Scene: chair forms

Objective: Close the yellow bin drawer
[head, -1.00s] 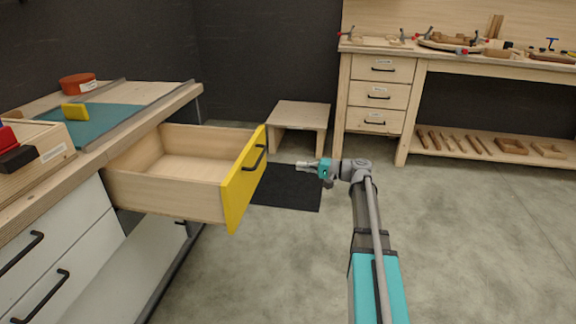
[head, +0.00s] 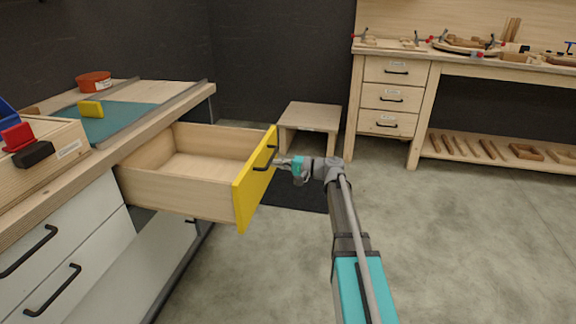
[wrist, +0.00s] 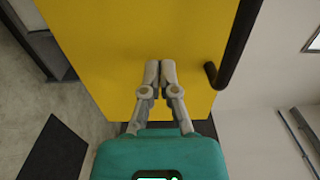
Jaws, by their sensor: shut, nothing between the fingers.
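The drawer with the yellow front (head: 255,180) stands pulled far out of the workbench on the left, and its wooden inside looks empty. A black bar handle (head: 266,158) is on the yellow front. My gripper (head: 279,161) is shut and empty, at the outer face of the yellow front beside the handle. In the wrist view the fingertips (wrist: 160,66) lie over the yellow face (wrist: 120,40), with the handle (wrist: 235,45) to their right. I cannot tell whether the fingertips touch the face.
White drawers (head: 60,270) are below. A low stool (head: 310,117) and a second bench (head: 440,66) stand behind. The floor at right is clear.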

